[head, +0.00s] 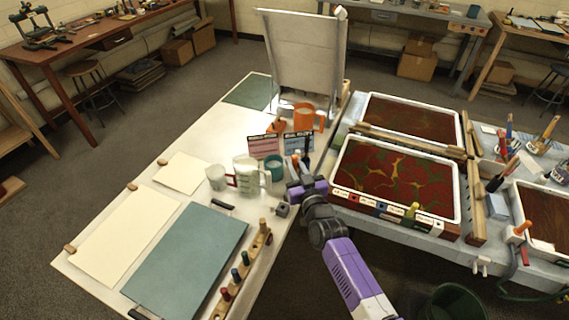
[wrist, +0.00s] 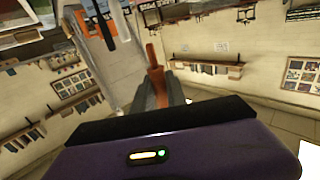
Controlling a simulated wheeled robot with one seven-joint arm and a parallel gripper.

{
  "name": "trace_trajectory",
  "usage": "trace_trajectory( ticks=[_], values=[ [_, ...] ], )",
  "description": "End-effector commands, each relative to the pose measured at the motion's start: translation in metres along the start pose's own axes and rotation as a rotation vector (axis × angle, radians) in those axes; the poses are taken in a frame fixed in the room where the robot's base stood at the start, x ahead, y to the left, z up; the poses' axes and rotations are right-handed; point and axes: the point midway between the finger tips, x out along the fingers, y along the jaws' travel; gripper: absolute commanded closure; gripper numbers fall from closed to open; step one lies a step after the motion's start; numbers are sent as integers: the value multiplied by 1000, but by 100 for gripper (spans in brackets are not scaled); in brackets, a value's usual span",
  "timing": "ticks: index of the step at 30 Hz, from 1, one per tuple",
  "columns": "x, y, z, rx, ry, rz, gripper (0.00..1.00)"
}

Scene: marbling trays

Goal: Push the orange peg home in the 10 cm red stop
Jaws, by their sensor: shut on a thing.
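My gripper (wrist: 156,88) is shut on a slim orange-red piece (wrist: 153,62), which sticks out beyond the fingertips; I cannot tell for sure what it is. In the head view my gripper (head: 296,178) is over the white table near the cups, and the held piece does not show clearly. An orange peg (head: 521,229) stands tilted at the right tray's near-left corner, well to the right of my gripper. A red piece (head: 524,256) is just below it. I cannot read any length marks or tell how deep that peg sits.
A yellow peg (head: 412,210) stands on the front of the middle tray (head: 455,218). A rack (head: 243,272) with coloured pegs lies on the white table's near edge. Jugs (head: 246,175) and small sign cards (head: 265,146) stand close to my gripper. A green bucket (head: 455,303) is on the floor.

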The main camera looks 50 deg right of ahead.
Motion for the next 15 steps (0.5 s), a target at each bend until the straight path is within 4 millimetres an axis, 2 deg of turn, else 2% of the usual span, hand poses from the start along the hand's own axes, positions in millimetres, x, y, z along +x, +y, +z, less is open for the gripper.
trace_trajectory(
  ticks=[8,15],
  values=[
    [-5,66,23,1,-2,124,100],
    [-25,148,48,0,-3,294,100]
  ],
)
